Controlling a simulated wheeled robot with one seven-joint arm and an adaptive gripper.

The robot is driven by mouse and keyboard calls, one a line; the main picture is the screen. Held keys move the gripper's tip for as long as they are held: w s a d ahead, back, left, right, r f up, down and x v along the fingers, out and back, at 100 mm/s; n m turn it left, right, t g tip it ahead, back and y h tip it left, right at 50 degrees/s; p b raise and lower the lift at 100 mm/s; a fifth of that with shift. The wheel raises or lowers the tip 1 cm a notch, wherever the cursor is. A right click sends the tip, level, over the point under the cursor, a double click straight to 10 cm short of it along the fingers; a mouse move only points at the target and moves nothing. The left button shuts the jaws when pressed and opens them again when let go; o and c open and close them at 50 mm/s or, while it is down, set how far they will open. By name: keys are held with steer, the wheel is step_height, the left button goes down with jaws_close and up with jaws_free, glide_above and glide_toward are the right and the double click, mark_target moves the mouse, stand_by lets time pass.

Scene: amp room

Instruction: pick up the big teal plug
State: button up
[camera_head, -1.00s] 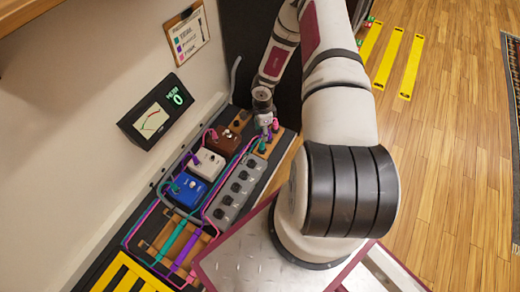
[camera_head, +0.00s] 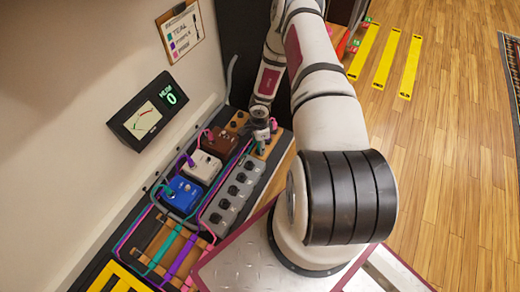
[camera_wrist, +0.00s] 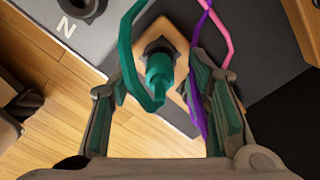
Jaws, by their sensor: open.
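The big teal plug (camera_wrist: 160,76) stands in a socket on a wooden block (camera_wrist: 177,50) in the wrist view, with a teal cable curving off to its left. My gripper (camera_wrist: 164,84) is open, with one teal-padded finger on each side of the plug. The plug is between the fingers, and a gap shows on both sides. In the head view my gripper (camera_head: 262,138) is at the far end of the grey strip, over the wooden block, and largely hides the plug.
Purple (camera_wrist: 197,100) and pink (camera_wrist: 222,35) cables run close by the right finger. A grey strip with sockets (camera_head: 233,190) lies nearby. Brown (camera_head: 220,142), white (camera_head: 202,167) and blue (camera_head: 183,194) pedals stand left of it. A meter box (camera_head: 148,112) hangs on the wall.

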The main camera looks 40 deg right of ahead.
jaws_close()
steer(key=shift+r, duration=0.1)
